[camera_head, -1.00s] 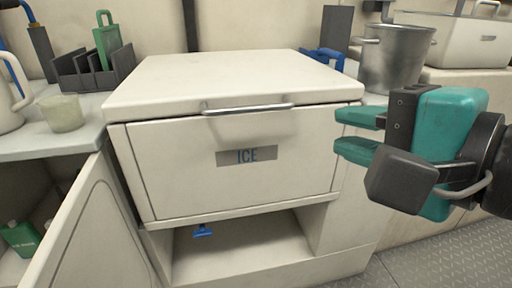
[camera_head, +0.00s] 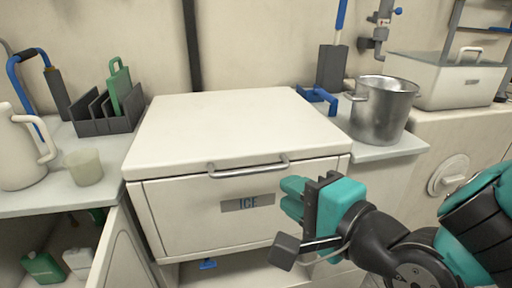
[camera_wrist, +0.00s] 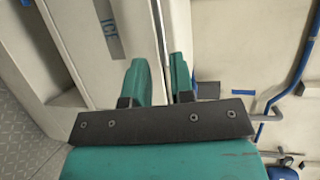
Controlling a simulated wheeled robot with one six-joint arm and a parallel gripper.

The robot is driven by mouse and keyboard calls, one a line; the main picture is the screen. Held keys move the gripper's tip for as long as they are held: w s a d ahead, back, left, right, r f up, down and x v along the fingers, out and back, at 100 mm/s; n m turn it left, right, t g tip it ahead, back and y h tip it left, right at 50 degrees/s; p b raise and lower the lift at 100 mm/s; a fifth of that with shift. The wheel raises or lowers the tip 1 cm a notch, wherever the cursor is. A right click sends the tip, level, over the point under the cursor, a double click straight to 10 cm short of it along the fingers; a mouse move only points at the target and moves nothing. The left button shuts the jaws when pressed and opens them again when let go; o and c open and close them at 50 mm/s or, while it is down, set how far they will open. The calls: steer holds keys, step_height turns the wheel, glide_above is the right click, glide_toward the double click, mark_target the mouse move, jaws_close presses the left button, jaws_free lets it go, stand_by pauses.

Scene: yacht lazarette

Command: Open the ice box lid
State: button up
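The ice box (camera_head: 190,220) is a cream cabinet with a grey ICE label (camera_head: 247,203) on its front. The label also shows sideways in the wrist view (camera_wrist: 109,30). Its flat lid (camera_head: 235,125) is down and shut. A silver bar handle (camera_head: 248,172) runs along the lid's front edge. My teal gripper (camera_head: 291,197) is in front of the box, right of the label and below the handle's right end.
A steel pot (camera_head: 382,112) stands on the counter right of the lid, with a blue item (camera_head: 318,98) beside it. A dark rack (camera_head: 108,118), a cup (camera_head: 84,167) and a white jug (camera_head: 22,150) are on the left counter. An open cabinet door (camera_head: 122,250) stands below left.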

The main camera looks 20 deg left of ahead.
mark_target(258, 172)
steer(key=p+x, duration=0.7)
steer(key=x, duration=0.3)
steer(key=shift+w+a+f+p, duration=0.1)
steer(key=shift+w+f+p, duration=0.05)
steer(key=shift+w+p, duration=0.2)
steer(key=shift+c, duration=0.3)
jaws_close()
